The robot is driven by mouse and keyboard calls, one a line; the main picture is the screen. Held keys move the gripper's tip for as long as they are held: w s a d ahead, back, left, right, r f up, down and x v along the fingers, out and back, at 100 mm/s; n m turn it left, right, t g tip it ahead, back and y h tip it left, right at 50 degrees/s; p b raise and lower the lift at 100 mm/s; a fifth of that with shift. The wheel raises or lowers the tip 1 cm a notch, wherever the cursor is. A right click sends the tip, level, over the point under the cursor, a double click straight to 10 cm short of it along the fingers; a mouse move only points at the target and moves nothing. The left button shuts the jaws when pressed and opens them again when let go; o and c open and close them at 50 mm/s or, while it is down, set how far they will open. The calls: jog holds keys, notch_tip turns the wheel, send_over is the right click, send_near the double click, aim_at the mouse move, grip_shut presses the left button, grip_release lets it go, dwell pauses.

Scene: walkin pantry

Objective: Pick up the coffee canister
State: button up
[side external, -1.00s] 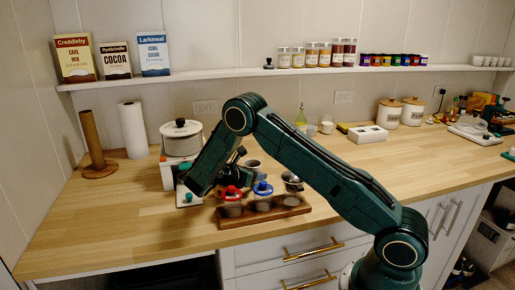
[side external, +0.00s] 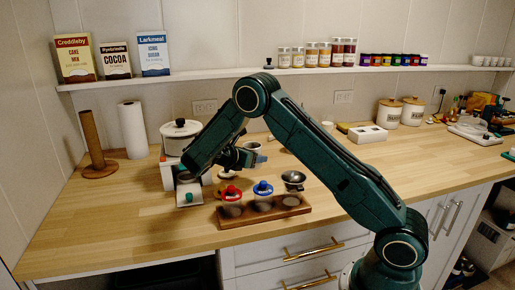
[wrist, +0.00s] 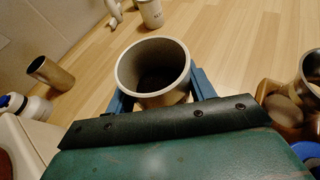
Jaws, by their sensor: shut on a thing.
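A pale grey, open-topped round vessel with a dark inside, which I take as the coffee canister (wrist: 128,77), is upright between my blue fingers in the wrist view. My gripper (wrist: 157,88) is shut on it, one finger on each side. I see no label on it, and its lower part is hidden by the gripper. In the side view my gripper (side external: 240,157) is above the counter, behind the wooden rack, and the canister is mostly hidden. I cannot tell clearly whether its base is off the counter.
A white pot (side external: 181,131) and a small white device (side external: 189,190) are at the left. Two lidded white canisters (side external: 389,115) stand farther right.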

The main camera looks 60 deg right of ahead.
notch_tip(320, 180, up, 14)
jog(key=shift+f, duration=0.25)
dwell(0.6)
jog(key=s+a+f, duration=0.2)
jog(key=s+f, duration=0.1)
jog(key=s, duration=0.1)
jog(key=s+a+f, duration=0.3)
jog(key=s, duration=0.2)
jog(key=s+a+f, duration=0.2)
jog(key=s+f, duration=0.1)
jog(key=s, duration=0.2)
jog(key=shift+a, duration=0.3)
jog(key=shift+s+a+f, duration=0.15)
jog(key=shift+s, duration=0.8)
jog(key=shift+y, duration=0.4)
jog(key=shift+w+a+m+t+y, duration=0.15)
jog(key=shift+a+t+y, duration=0.3)
jog(key=shift+y, duration=1.5)
jog(key=shift+w+a+m+t+y, duration=0.15)
jog(key=shift+t+y, duration=0.45)
jog(key=shift+y, duration=1.3)
jog(key=shift+a+m+t+y, duration=0.1)
jog(key=shift+a+t+y, duration=0.35)
jog(key=shift+y, duration=1.5)
